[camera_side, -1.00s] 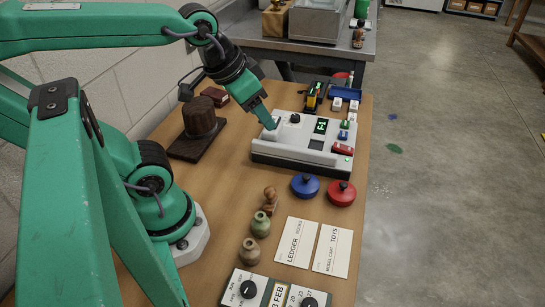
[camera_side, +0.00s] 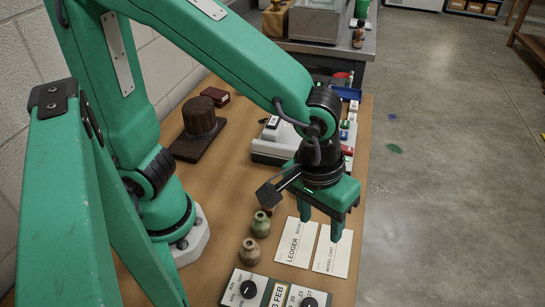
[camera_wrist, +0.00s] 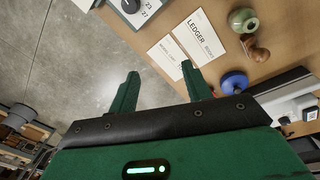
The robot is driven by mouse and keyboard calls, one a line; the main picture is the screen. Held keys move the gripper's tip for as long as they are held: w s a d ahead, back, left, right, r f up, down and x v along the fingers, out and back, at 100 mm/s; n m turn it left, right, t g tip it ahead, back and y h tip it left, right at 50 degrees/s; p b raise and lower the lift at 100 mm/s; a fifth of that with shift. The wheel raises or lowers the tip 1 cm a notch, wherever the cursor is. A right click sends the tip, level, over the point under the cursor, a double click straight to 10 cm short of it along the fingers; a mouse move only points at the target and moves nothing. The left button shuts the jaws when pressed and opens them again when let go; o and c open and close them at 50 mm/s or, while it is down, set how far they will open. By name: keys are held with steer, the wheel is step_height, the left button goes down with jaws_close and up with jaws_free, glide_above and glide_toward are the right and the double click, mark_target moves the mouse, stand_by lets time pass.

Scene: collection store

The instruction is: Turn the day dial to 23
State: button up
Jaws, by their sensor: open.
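The day dial (camera_side: 310,302) is a black knob on a white plate with numbers such as 20, 23 and 27, at the bottom edge of the side view. Its setting is too small to tell. In the wrist view the dial (camera_wrist: 130,5) is cut off at the top edge, with 23 and 27 printed beside it. My gripper (camera_side: 321,230) is open and empty, pointing down above the ledger and model cart cards, behind the dial. In the wrist view my gripper's fingers (camera_wrist: 160,82) are apart with nothing between them.
The ledger card (camera_side: 295,243) and model cart card (camera_side: 332,250) lie flat below my gripper. A second dial (camera_side: 247,290) sits left of the day dial. Two small vases (camera_side: 261,224) stand to the left. A blue round-handled object (camera_wrist: 234,84) lies near the white machine (camera_side: 270,150).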

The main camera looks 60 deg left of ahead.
steer(key=n+g+y, duration=0.1)
glide_above(310, 304)
step_height(310, 304, down, 5)
steer(key=shift+f, duration=0.1)
steer(key=shift+f, duration=3.8)
steer(key=c, duration=1)
steer(key=shift+o, duration=0.2)
